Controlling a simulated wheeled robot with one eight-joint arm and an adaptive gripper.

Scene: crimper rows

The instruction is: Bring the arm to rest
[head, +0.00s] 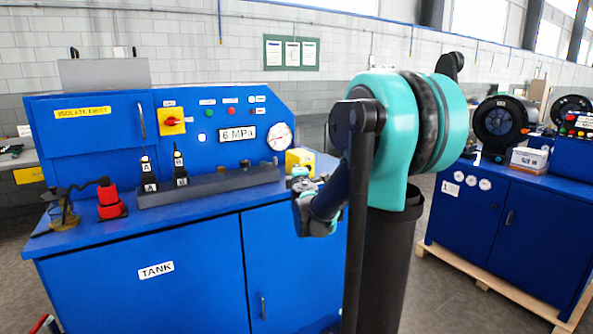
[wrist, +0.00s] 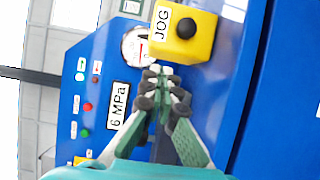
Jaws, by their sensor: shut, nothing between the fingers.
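My gripper (wrist: 163,75) is shut with nothing between its green and dark fingers, which meet at the tips in the wrist view. Its tips show just beside the yellow JOG box (wrist: 186,32), which has a black button. In the head view my arm is folded in front of the blue test bench (head: 140,235), and my wrist hangs by the bench's front right edge, near the yellow JOG box (head: 299,160). I cannot tell the gap between the fingers and the box. The fingers are hard to make out in the head view.
Another blue cabinet (head: 500,215) stands at right. Grey floor lies between them.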

